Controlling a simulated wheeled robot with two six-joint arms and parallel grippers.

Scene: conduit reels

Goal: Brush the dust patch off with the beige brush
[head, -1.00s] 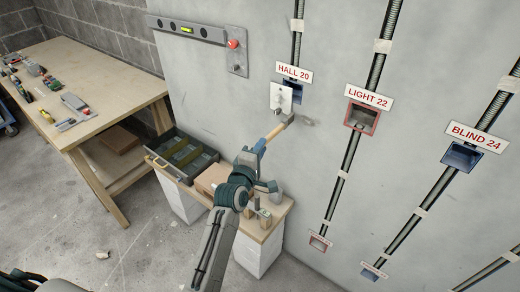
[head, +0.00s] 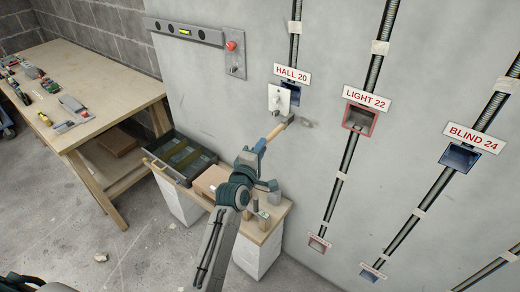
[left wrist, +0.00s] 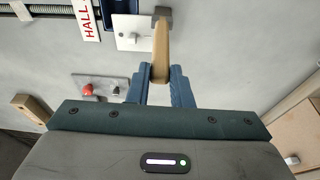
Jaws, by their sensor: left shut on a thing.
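My left gripper (head: 262,146) is shut on the wooden handle of the beige brush (head: 276,131). In the left wrist view, the gripper (left wrist: 160,76) has its blue fingers on both sides of the beige brush's handle (left wrist: 160,48). The brush's grey head (head: 287,118) is at or close to the wall, just below the white switch plate (head: 279,99); contact cannot be told. The dust patch (head: 306,124) is a faint grey smudge on the wall, just right of the brush head. It cannot be made out in the left wrist view. My right gripper is not in view.
A low bench (head: 268,233) with an open grey case (head: 180,156) and a cardboard box (head: 210,180) stands below my left arm. Wall boxes labelled LIGHT 22 (head: 360,118) and BLIND 24 (head: 460,157) are to the right. A workbench (head: 100,92) stands left.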

